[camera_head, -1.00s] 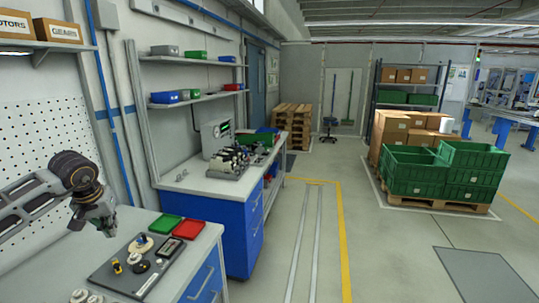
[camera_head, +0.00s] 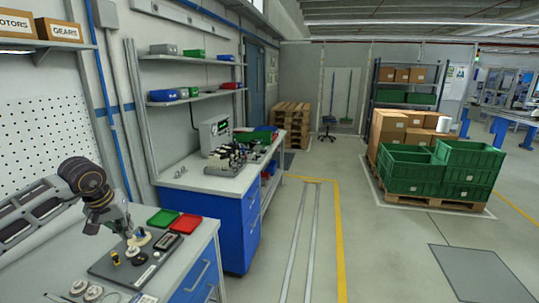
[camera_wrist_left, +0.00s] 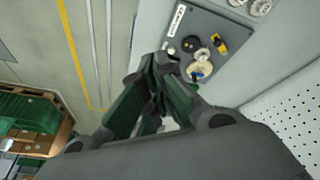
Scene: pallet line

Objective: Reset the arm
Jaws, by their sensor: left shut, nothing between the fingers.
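My left arm comes in from the left in the head view. Its gripper (camera_head: 127,232) is shut and empty, above the far left part of a dark grey board (camera_head: 112,267) on the near workbench. The wrist view also shows the gripper (camera_wrist_left: 160,62), with its dark green fingers together and the board (camera_wrist_left: 207,28) beyond the tips. The board bears a cream part with a blue piece (camera_wrist_left: 201,72), a yellow part (camera_head: 116,258) and dark and light round parts. Whether the fingertips touch the cream part cannot be told. My right gripper is not in view.
A green tray (camera_head: 163,217) and a red tray (camera_head: 185,225) lie behind the board on the bench (camera_head: 205,240). Round metal parts (camera_head: 92,293) lie in front. A blue-fronted workbench (camera_head: 238,230) stands farther back.

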